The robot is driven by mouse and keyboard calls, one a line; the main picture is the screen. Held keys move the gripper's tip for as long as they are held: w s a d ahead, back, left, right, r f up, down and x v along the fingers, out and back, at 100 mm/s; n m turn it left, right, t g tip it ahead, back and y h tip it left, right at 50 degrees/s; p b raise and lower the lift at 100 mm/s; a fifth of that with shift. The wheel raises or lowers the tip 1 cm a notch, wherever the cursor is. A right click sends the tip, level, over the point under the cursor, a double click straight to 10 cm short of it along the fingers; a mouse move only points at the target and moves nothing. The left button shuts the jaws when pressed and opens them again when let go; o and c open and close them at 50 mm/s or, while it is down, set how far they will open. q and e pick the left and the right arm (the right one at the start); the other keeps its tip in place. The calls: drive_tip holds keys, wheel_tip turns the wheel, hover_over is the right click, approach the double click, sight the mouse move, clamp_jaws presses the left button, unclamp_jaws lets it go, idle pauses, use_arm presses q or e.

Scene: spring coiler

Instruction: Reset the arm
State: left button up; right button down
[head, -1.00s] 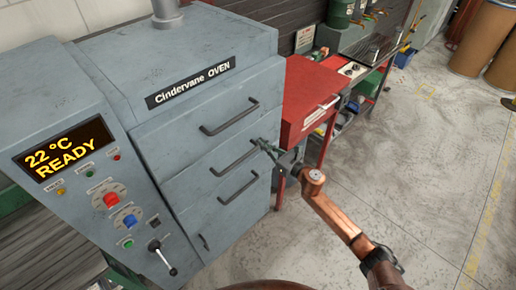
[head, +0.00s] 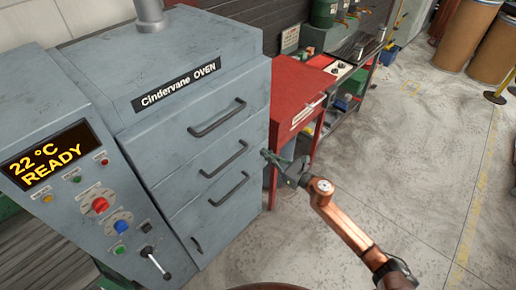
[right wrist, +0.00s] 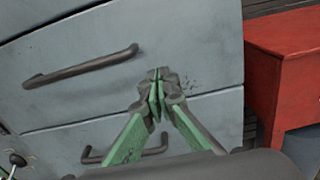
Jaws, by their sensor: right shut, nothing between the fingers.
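The grey Cindervane oven (head: 185,130) fills the left and middle of the head view. Its drawer fronts look shut, with three dark bar handles; the middle handle (head: 224,159) is empty. My right gripper (head: 265,154) is shut and empty near the oven's right front edge, right of that handle and apart from it. In the right wrist view its green fingers (right wrist: 157,80) meet at the tips before the drawer fronts. One handle (right wrist: 80,66) lies to their upper left and another (right wrist: 125,156) is partly hidden below. My left gripper is out of view.
The oven's control panel (head: 75,175) reads 22 °C READY and has a lever (head: 148,254). A red cabinet (head: 292,95) stands right behind my right gripper. A cluttered bench and brown drums (head: 468,35) are farther back.

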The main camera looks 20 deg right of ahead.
drive_tip(key=v, duration=0.5)
drive_tip(key=shift+s+d, duration=0.3)
